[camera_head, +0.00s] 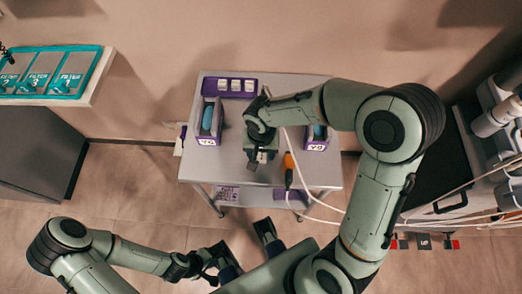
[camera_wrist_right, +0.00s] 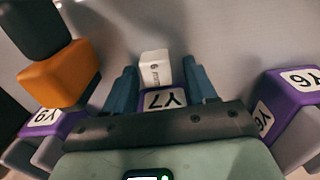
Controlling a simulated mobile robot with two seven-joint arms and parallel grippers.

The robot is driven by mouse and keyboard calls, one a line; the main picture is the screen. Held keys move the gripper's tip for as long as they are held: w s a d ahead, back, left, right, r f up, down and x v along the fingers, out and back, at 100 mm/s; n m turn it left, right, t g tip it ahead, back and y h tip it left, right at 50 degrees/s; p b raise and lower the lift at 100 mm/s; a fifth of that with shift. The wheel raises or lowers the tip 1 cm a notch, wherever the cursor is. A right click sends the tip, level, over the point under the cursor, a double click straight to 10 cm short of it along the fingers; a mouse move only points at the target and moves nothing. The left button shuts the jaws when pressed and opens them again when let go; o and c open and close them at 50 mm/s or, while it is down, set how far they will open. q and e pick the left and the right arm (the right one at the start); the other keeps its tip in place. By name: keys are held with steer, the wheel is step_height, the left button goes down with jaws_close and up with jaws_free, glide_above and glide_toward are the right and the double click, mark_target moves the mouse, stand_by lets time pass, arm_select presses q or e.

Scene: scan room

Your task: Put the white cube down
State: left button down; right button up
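The white cube (camera_wrist_right: 155,68), with small print on one face, shows in the right wrist view just beyond the purple Y7 holder (camera_wrist_right: 165,98). My right gripper (camera_wrist_right: 162,80) has one blue finger on each side of the cube, with a visible gap at the cube's right side. It looks open; whether the cube touches the table is hard to tell. In the head view my right gripper (camera_head: 262,160) is over the middle of the table (camera_head: 230,172) and mostly hides the Y7 holder. My left gripper (camera_head: 207,270) is low, in front of the table; its fingers are unclear.
A purple tray (camera_head: 219,85) with white cubes stands at the back left of the table. Purple holders Y6 (camera_head: 208,140) and Y9 (camera_head: 316,145) flank my right gripper. An orange-and-black device (camera_head: 289,162) stands close on the right. Bare tabletop lies at front left.

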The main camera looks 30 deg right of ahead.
arm_select(q)
steer(key=shift+r, duration=0.1)
arm_select(e)
steer(key=shift+r, duration=0.1)
steer(key=shift+r, duration=0.3)
arm_select(q)
steer(key=shift+s+r+p, duration=0.4)
steer(key=shift+r+p, duration=0.4)
steer(key=shift+p, duration=0.4)
arm_select(e)
step_height(320, 180, up, 12)
steer(key=shift+f, duration=0.2)
arm_select(q)
steer(key=shift+s, duration=0.1)
arm_select(e)
steer(key=shift+f, duration=0.1)
